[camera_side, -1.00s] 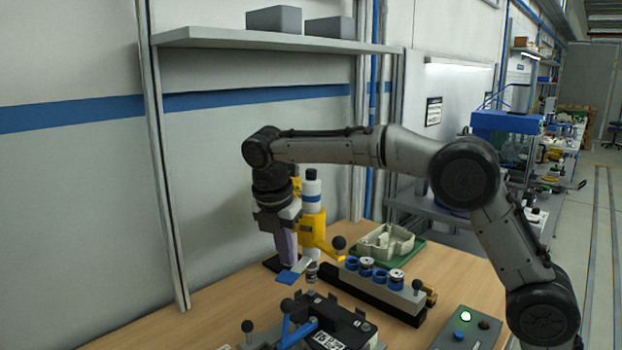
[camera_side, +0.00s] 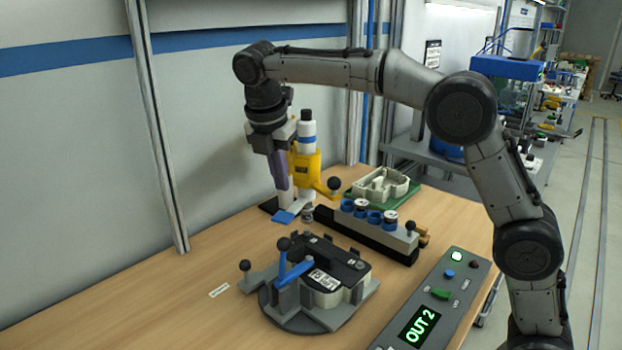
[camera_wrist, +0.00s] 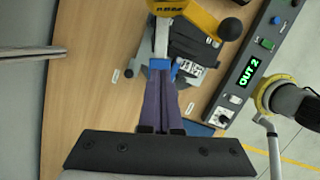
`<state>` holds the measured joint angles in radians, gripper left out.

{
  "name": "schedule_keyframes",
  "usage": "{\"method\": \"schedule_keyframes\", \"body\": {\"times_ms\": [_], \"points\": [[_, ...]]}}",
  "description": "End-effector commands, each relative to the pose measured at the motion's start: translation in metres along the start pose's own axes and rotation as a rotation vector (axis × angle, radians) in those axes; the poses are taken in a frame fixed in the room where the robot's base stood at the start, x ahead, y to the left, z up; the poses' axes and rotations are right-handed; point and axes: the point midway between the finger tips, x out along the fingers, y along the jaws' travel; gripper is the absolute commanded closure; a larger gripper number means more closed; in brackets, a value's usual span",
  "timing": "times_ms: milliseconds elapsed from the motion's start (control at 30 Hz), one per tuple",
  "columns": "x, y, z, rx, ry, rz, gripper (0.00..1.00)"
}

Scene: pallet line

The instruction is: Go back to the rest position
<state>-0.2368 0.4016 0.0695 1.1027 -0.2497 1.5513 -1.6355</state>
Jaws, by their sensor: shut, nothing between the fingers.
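My gripper (camera_side: 282,187) has purple fingers pointing down and is shut and empty. In the side view it hangs just left of the yellow press (camera_side: 308,170), above a small blue plate (camera_side: 284,217); a gap shows between fingertips and plate. In the wrist view the closed fingers of my gripper (camera_wrist: 162,82) point toward the yellow press (camera_wrist: 190,12), with a blue piece (camera_wrist: 160,64) near their tips. Whether the tips touch that piece cannot be told from this view.
A fixture with a black-topped part and blue clamp lever (camera_side: 294,274) stands in front. A rack of blue-and-white cylinders (camera_side: 370,236), a green tray (camera_side: 412,184) and a control panel reading OUT 2 (camera_side: 440,300) lie to the right. The left tabletop is mostly clear.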

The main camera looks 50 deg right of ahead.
Motion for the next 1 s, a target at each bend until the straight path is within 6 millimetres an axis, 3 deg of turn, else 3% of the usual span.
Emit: {"method": "schedule_keyframes", "body": {"times_ms": [100, 233, 400, 533, 767, 1000], "points": [[-0.005, -0.003, 0.005, 0.011, -0.001, 0.011, 1.00], [-0.036, -0.021, 0.023, 0.051, -0.007, 0.070, 1.00], [-0.071, -0.085, 0.040, 0.129, 0.005, 0.132, 1.00], [-0.081, -0.137, 0.041, 0.272, 0.032, 0.185, 1.00], [-0.067, -0.223, 0.023, 0.647, 0.119, 0.273, 1.00], [-0.014, -0.293, -0.015, 1.151, 0.272, 0.322, 1.00]]}}
